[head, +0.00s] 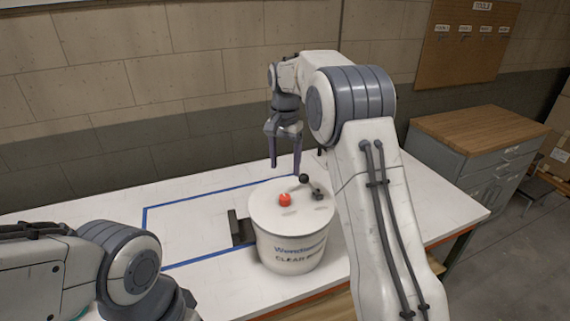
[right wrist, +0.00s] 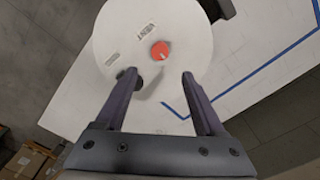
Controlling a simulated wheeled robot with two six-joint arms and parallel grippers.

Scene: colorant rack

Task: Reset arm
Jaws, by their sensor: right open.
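My right gripper (head: 285,166) is open and points down, above and behind the lid of a white bucket (head: 290,254). Nothing is between its fingers in the head view. In the right wrist view the open fingers (right wrist: 158,78) frame part of the white lid (right wrist: 115,25). A red knob (head: 285,200) sits on the lid, and it also shows in the right wrist view (right wrist: 160,51). A black ball-ended lever (head: 304,179) stands on the lid's right side. My left arm shows at the lower left, but its gripper is out of view.
The bucket stands on a white table (head: 190,222) with a blue tape outline (head: 146,218). A dark block (head: 240,228) is beside the bucket's left side. A wooden-topped cabinet (head: 480,128) stands to the right, below a tool board (head: 466,42). The taped area's left part is clear.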

